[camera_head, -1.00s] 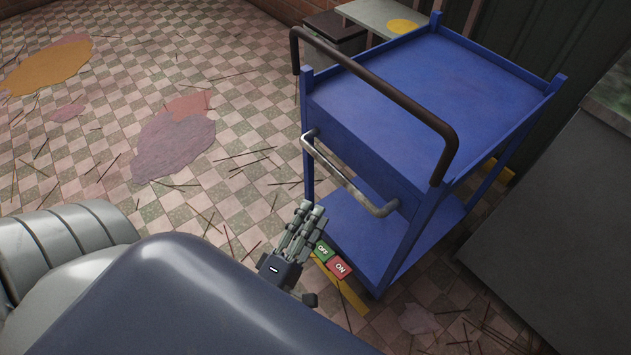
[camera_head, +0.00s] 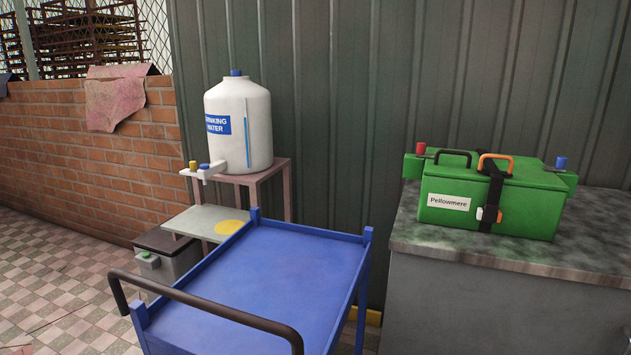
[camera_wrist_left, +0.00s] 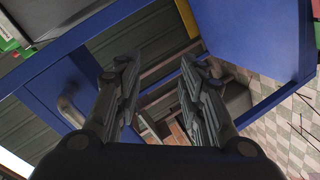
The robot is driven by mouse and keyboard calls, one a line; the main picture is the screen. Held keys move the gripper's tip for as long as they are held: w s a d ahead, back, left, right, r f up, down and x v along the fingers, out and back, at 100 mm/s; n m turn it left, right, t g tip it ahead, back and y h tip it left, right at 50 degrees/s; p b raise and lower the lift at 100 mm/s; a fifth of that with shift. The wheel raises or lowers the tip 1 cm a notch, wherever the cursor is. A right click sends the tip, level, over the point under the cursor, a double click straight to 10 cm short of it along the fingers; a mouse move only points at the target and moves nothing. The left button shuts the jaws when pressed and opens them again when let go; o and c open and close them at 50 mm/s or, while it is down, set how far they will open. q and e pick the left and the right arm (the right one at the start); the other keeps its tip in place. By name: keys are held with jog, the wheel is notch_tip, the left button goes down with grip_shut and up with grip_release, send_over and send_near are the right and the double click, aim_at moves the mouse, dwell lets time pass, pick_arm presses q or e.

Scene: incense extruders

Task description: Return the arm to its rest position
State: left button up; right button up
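My left gripper (camera_wrist_left: 160,95) shows in the left wrist view with its two fingers apart and nothing between them. Behind the fingers is the underside and frame of the blue cart (camera_wrist_left: 265,35), with part of its metal handle (camera_wrist_left: 70,108) at the left. The gripper looks apart from the cart, though the exact distance is hard to tell. The blue cart (camera_head: 265,275) also stands low in the middle of the head view, with an empty top and a dark push handle (camera_head: 215,310). Neither gripper shows in the head view. My right gripper is in no current view.
A green box (camera_head: 495,200) labelled Pellowmere sits on a stone counter (camera_head: 490,257) at right. A white water jug (camera_head: 237,128) stands on a small rack (camera_head: 278,173) behind the cart. A grey bin (camera_head: 170,257) is left of the cart. Tiled floor (camera_head: 60,300) lies open at left.

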pick_arm(q)
jog(key=s+a+f+m+g+y+p, duration=0.2)
jog(key=s+a+f+m+g+p, duration=0.3)
jog(key=s+f, duration=0.4)
jog(key=s+a+f+m+g+y+p, duration=0.25)
jog(key=s+f+m+g+p, duration=0.25)
jog(key=s+f+g, duration=0.45)
jog(key=s+a+f+t+p, duration=0.1)
jog(key=s+a+f+p, duration=0.2)
jog(key=s+p, duration=0.5)
jog(key=s, duration=0.3)
jog(key=shift+s+t+p, duration=0.2)
jog(key=shift+t+p, duration=0.1)
jog(key=shift+t, duration=0.05)
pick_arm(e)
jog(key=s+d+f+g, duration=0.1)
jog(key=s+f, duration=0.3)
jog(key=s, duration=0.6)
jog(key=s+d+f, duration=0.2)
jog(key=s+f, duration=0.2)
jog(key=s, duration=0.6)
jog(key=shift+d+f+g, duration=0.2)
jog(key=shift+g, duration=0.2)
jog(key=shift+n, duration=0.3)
